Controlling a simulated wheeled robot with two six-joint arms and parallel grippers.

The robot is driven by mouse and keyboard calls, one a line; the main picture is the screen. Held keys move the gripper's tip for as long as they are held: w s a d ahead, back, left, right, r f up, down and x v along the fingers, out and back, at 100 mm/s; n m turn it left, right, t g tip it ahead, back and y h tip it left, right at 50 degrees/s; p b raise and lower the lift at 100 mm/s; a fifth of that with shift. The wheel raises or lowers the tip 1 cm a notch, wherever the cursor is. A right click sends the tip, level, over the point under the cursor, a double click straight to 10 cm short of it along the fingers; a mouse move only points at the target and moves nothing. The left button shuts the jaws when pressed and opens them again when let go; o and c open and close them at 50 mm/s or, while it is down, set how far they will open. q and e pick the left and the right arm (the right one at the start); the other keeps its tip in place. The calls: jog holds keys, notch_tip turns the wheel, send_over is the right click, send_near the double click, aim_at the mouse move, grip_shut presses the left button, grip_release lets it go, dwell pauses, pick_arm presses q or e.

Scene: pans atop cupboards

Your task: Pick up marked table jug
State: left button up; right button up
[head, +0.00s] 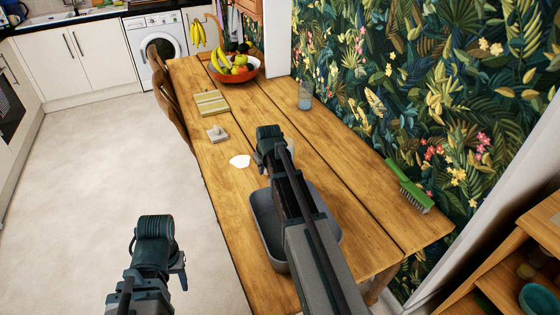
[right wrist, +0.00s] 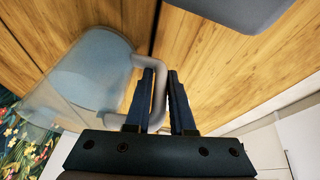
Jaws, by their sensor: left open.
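A clear, bluish jug (head: 305,95) stands on the wooden table (head: 215,135) near the patterned wall in the head view. In the right wrist view a translucent jug (right wrist: 92,72) with a grey handle is at the left. My right gripper (right wrist: 161,85) has its fingers apart, with the handle seen between them; whether they touch it I cannot tell. In the head view my right gripper (head: 266,165) is over the table, its fingertips mostly hidden. My left gripper (head: 172,274) is open, low over the floor left of the table. No mark on the jug shows.
A grey tub (head: 262,232) is partly under my right arm. A green brush (head: 409,187) lies by the wall. A fruit bowl (head: 247,73), a board (head: 211,102), a small grey item (head: 216,134) and a white flat piece (head: 239,161) are on the table. Chairs stand along its left side.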

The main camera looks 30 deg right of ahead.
grip_shut()
dwell(1.0)
